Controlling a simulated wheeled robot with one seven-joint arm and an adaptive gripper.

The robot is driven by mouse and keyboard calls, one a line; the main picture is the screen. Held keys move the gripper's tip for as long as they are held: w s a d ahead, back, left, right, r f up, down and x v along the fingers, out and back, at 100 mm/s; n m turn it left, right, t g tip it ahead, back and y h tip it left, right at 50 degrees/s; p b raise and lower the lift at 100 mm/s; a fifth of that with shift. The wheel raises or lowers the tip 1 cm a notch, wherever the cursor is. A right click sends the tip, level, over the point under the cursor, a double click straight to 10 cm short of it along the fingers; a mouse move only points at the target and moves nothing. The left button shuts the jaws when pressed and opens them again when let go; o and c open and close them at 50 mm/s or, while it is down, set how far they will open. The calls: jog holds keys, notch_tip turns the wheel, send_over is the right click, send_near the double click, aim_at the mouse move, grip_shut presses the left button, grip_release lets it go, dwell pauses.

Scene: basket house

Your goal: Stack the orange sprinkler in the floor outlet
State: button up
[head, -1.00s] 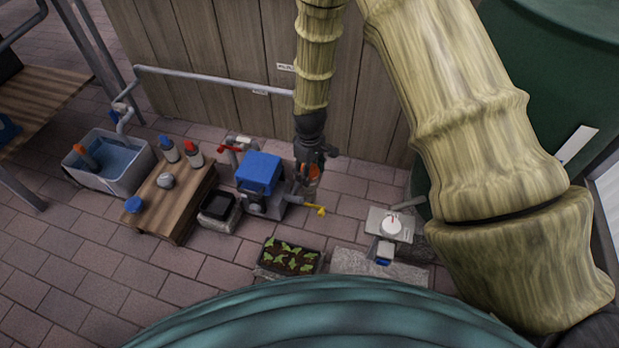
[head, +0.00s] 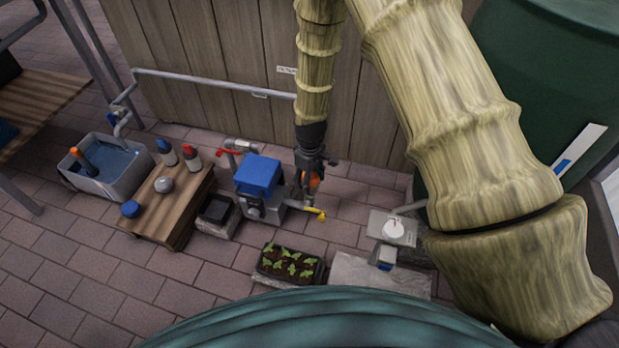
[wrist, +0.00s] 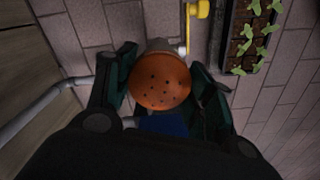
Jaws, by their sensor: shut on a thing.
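The orange sprinkler (wrist: 160,82) has a rounded, perforated head and sits between the fingers of my gripper (wrist: 162,88). My gripper is shut on it. In the head view, my gripper (head: 312,168) points down just right of the blue-topped pump, and only a bit of orange (head: 314,182) shows at its fingers. A grey upright part (head: 308,200) shows below the fingers. I cannot tell whether it is the floor outlet or the sprinkler's stem. The contact under the sprinkler is hidden.
The blue-topped pump (head: 258,178) stands close on the left. A yellow-handled valve (head: 315,213) is just in front. A seedling tray (head: 290,264) lies nearer, with a white-dial box (head: 394,230) to the right. The wooden wall (head: 240,60) is behind.

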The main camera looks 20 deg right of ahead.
jog(key=shift+f, duration=0.1)
jog(key=o, duration=1)
notch_tip(320, 180, up, 12)
jog(key=p, duration=0.5)
jog(key=shift+r, duration=0.25)
